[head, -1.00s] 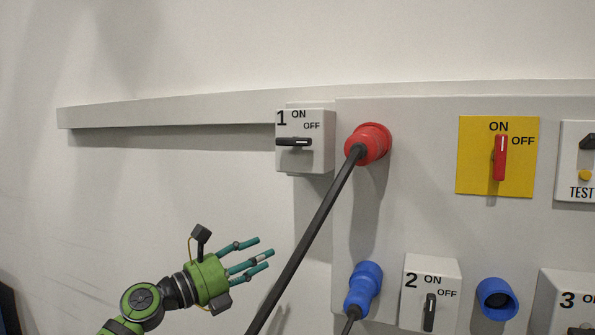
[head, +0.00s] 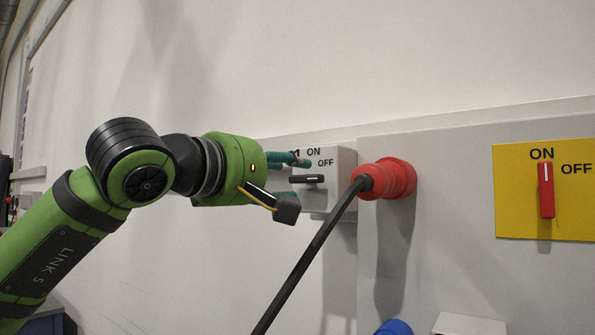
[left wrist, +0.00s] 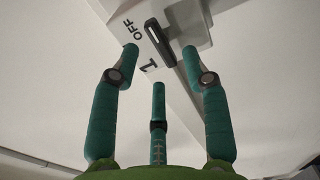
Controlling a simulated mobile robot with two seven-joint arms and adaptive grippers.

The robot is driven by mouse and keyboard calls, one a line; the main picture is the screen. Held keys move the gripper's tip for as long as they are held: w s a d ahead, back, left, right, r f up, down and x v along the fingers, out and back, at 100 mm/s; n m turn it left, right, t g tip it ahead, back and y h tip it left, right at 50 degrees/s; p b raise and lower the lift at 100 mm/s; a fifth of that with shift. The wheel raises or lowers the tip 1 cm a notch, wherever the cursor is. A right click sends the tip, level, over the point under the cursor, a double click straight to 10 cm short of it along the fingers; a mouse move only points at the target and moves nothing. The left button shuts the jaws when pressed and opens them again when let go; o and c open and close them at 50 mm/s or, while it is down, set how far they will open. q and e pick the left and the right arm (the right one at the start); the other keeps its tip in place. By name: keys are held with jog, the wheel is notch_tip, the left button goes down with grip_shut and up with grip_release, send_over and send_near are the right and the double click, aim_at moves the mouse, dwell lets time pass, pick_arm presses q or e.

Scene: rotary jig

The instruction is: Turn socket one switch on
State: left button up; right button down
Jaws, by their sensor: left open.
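The socket one switch box (head: 340,165) is white and stands on the wall, with "ON" and "OFF" printed on it. Its black handle (head: 307,179) lies horizontal in the head view. My left gripper (head: 300,176) reaches in from the left, its teal fingers at the box's left side and partly covering the number. In the left wrist view the open fingers (left wrist: 160,58) show spread, with the black handle (left wrist: 160,43) between the two outer fingertips. I cannot tell whether any finger touches it. My right gripper is not in view.
A red plug in its socket (head: 392,178) sits right of the box, with a black cable (head: 310,255) running down to the left. A yellow panel with a red switch (head: 545,190) is farther right. A blue connector (head: 394,327) shows at the bottom. The wall above is clear.

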aim_at(302, 176)
pick_arm(q)
jog(key=x, duration=0.3)
jog(key=shift+w+d+p, duration=0.1)
jog(key=shift+d+p, duration=0.1)
jog(key=shift+p, duration=0.2)
grip_shut()
